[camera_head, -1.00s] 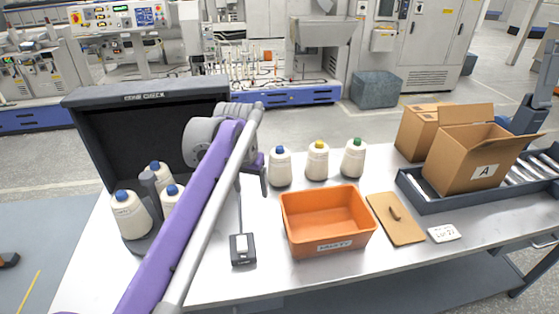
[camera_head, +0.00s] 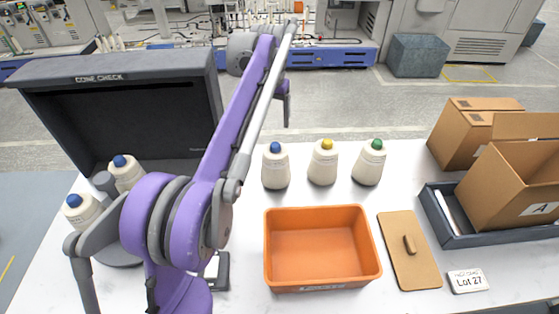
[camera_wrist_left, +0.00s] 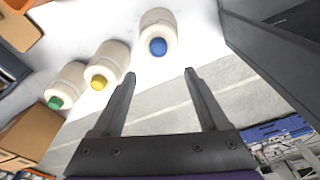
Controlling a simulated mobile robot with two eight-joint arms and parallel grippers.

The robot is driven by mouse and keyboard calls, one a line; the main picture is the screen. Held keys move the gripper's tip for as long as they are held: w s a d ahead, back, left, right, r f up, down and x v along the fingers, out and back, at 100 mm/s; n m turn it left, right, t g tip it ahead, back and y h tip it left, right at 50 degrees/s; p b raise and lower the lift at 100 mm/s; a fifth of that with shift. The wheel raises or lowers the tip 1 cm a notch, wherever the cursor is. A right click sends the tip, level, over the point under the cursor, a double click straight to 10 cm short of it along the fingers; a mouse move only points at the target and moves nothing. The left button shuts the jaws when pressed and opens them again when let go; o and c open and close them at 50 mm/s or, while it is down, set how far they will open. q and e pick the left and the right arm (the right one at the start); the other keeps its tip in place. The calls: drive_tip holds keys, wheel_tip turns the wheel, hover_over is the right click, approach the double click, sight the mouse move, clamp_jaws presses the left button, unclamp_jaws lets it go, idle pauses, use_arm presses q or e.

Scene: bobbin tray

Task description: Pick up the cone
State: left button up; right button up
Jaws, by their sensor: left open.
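Three white cones stand upright in a row on the table: one with a blue tip (camera_head: 276,168), one with a yellow tip (camera_head: 322,165) and one with a green tip (camera_head: 368,165). My left gripper (camera_head: 286,118) shows small in the head view, above the row near the blue-tipped cone, partly hidden by its arm. In the left wrist view the gripper (camera_wrist_left: 160,74) is open with nothing between its fingers. The blue-tipped cone (camera_wrist_left: 158,32) is just beyond the fingertips, apart from them; the yellow-tipped (camera_wrist_left: 108,62) and green-tipped (camera_wrist_left: 70,82) cones lie to its left.
An orange bin (camera_head: 323,285) sits in front of the cones. Right of it are a brown board (camera_head: 400,235), a Lot 27 card (camera_head: 468,281) and cardboard boxes (camera_head: 510,185).

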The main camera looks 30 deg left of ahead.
sight(275, 145)
use_arm(q)
wheel_tip(275, 145, down, 3)
drive_tip(key=shift+s+r, duration=0.1)
drive_tip(key=shift+s, duration=0.05)
drive_tip(key=shift+w+f, duration=0.25)
drive_tip(key=shift+f, duration=0.4)
wheel_tip(275, 145, down, 4)
drive_tip(key=shift+s+d+f, duration=0.1)
drive_tip(key=shift+s+f, duration=0.05)
drive_tip(key=shift+f, duration=0.35)
clamp_jaws()
drive_tip(key=shift+r, duration=0.1)
idle(0.4)
